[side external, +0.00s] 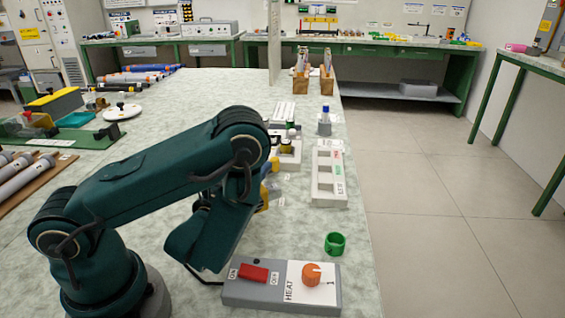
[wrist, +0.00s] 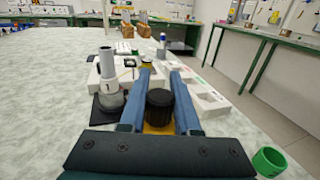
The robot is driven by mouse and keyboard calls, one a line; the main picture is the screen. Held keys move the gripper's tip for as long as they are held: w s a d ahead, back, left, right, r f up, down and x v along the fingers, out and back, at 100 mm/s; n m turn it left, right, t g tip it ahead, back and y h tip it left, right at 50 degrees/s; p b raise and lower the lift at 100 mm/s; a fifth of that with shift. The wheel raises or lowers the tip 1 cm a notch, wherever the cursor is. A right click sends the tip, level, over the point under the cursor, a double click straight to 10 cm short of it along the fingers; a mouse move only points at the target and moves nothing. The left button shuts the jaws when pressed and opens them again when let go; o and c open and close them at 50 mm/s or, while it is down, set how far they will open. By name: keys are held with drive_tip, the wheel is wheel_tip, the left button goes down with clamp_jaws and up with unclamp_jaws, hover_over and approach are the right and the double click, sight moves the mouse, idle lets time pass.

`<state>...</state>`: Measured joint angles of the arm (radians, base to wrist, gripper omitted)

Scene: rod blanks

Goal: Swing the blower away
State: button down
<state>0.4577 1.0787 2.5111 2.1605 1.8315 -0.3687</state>
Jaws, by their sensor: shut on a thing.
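In the wrist view, the two blue fingers of my gripper (wrist: 160,72) lie on either side of a black ribbed knob (wrist: 160,108). My gripper is shut on this knob. A yellow part (wrist: 158,129) shows under the knob; the two look like part of the blower, but its full body is hidden. A grey upright tube on a wider base (wrist: 109,88), marked 1, stands left of the fingers on a dark plate. In the side view my arm hides most of the gripper and the knob; a bit of yellow (side external: 263,199) shows beside it.
A grey heat box (side external: 281,286) with a red switch and orange dial stands at the near table edge. A green ring (side external: 335,244) lies beyond it. A white slotted block (side external: 328,178), a blue-topped bottle (side external: 324,122) and wooden stands (side external: 301,80) line the right side.

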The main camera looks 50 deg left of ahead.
drive_tip(key=c, duration=0.6)
unclamp_jaws()
drive_tip(key=shift+a, duration=0.1)
